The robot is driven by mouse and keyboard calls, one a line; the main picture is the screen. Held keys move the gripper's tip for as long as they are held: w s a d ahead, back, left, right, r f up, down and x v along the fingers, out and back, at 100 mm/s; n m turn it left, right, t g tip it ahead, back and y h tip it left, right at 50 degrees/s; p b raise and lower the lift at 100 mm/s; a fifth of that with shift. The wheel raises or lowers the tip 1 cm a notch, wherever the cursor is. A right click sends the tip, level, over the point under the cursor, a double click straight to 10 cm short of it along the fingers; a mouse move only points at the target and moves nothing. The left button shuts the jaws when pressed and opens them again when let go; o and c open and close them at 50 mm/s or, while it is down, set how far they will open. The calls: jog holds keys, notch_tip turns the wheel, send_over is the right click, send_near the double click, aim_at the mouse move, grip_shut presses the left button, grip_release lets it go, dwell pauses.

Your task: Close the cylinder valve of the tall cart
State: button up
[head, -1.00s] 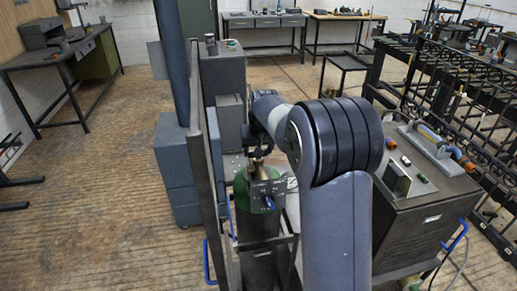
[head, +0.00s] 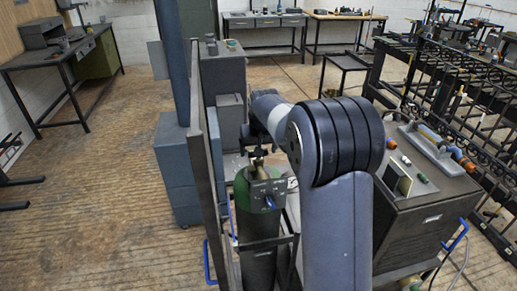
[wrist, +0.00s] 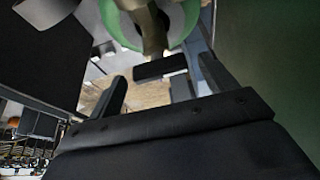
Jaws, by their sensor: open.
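The tall cart (head: 213,195) stands in the middle of the head view and holds a gas cylinder (head: 241,192) with a green shoulder. A brass valve (head: 262,172) sits on the cylinder's top, partly hidden by a dark panel and my wrist. My gripper (head: 258,154) is just above the valve. In the wrist view my gripper (wrist: 165,85) has its two fingers apart. A dark bar-like piece (wrist: 160,67) shows between the fingertips, below the brass valve body (wrist: 151,28) and the green shoulder (wrist: 180,22). I cannot tell whether the fingers touch it.
A dark cabinet (head: 425,215) with fittings on top stands close on the right, beside my arm. Black racks (head: 470,110) stand behind it. A blue-grey cabinet (head: 176,170) stands left of the cart. The wooden floor further left is clear.

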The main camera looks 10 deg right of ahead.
jog(key=b+v, duration=0.1)
jog(key=v, duration=0.9)
jog(key=shift+s+r, duration=0.2)
jog(key=shift+r, duration=0.1)
jog(key=p+x, duration=0.1)
jog(key=x, duration=1)
jog(key=shift+r, duration=0.2)
